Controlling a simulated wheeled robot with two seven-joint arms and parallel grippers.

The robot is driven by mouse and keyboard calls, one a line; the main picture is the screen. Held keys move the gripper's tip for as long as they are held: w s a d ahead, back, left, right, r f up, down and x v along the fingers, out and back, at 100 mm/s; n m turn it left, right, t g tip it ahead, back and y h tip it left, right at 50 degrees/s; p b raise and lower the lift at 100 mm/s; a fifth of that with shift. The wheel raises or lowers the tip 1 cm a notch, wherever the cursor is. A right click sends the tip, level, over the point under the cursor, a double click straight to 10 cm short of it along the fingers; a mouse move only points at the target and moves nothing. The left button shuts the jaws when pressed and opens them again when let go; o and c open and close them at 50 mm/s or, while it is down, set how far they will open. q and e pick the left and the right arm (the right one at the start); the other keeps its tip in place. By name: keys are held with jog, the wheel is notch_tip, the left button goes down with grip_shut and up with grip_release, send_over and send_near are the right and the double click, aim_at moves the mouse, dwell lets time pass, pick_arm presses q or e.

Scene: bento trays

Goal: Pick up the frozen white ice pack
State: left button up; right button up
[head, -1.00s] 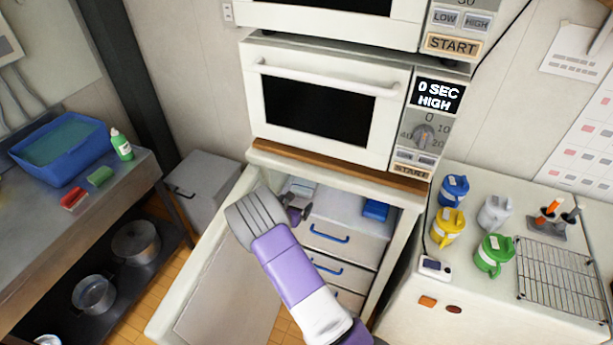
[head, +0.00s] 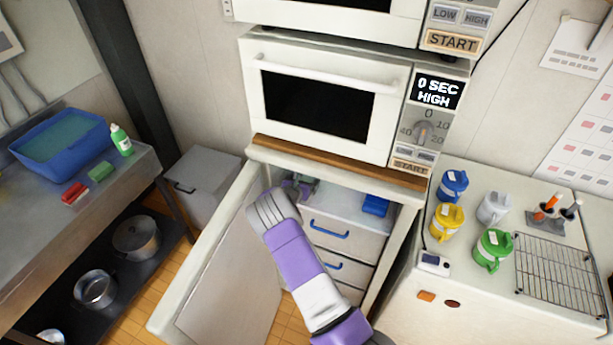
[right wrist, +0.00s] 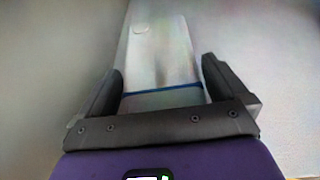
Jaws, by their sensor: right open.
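The white ice pack (right wrist: 160,55) shows in the right wrist view as a pale, flat, long block with a blue band across its near part. It lies between the two dark fingers of my right gripper (right wrist: 162,75), which are open, with a visible gap to the fingers at each side. In the head view, my right gripper (head: 299,187) reaches into the open freezer compartment at its back left. It and my arm hide most of the pack there. My left gripper is not in view.
A blue block (head: 375,206) lies at the right on the top of the freezer drawers (head: 345,228). The open freezer door (head: 225,270) stands left of my right arm. The microwave (head: 320,105) sits above the compartment. Mugs and a wire rack (head: 560,270) stand on the right counter.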

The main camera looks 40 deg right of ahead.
jog(key=shift+w+d+f, duration=0.2)
jog(key=shift+d, duration=0.15)
jog(key=shift+r, duration=0.1)
jog(key=c, duration=0.9)
